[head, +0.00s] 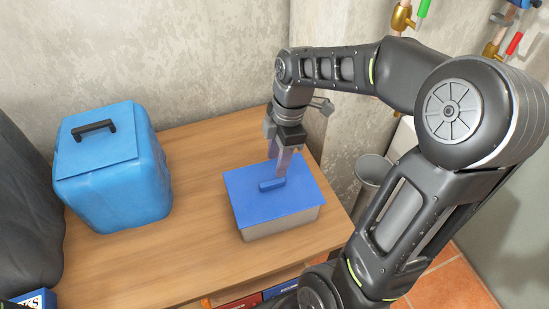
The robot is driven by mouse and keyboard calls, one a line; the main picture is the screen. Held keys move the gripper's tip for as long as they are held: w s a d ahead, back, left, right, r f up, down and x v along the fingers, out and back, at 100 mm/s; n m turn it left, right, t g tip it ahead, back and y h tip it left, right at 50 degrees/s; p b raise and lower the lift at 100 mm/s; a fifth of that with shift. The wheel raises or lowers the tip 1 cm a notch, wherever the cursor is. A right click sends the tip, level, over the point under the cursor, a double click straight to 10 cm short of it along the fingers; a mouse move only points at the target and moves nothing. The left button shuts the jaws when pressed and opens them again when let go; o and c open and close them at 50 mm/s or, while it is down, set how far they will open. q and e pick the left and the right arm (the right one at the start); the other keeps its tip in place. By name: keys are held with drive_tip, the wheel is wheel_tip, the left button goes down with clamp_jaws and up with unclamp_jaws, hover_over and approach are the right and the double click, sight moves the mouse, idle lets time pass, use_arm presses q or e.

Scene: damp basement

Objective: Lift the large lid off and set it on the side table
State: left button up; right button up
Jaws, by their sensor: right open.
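A grey box (284,225) with a flat blue lid (295,199) sits on the wooden table at centre right. The lid lies on the box and has a small raised blue handle (272,184). My right gripper (287,168) points down just above and behind the handle, with its jaws open and nothing visible between them. I cannot tell whether a finger touches the lid. A blue canister-like container (118,190) with its own blue top and a black handle (94,129) stands on the left of the table. My left gripper is not in view.
The wooden table (190,255) is bare between the two containers. A dark bulky shape (25,200) fills the left edge. A grey bin (374,172) stands right of the table. Pipes with valves (402,18) run on the wall at top right. Boxes show below the front edge.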

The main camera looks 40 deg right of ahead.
sight(272, 182)
drive_tip(key=shift+f, duration=0.1)
drive_tip(key=shift+w+a+f, duration=0.1)
drive_tip(key=shift+a+f, duration=0.1)
drive_tip(key=shift+f, duration=1.05)
drive_tip(key=shift+a+f, duration=0.15)
drive_tip(key=shift+f, duration=1.1)
drive_tip(key=shift+w+a+f, duration=0.1)
drive_tip(key=shift+a+f, duration=0.1)
drive_tip(key=shift+f, duration=1.05)
drive_tip(key=shift+c, duration=0.3)
clamp_jaws()
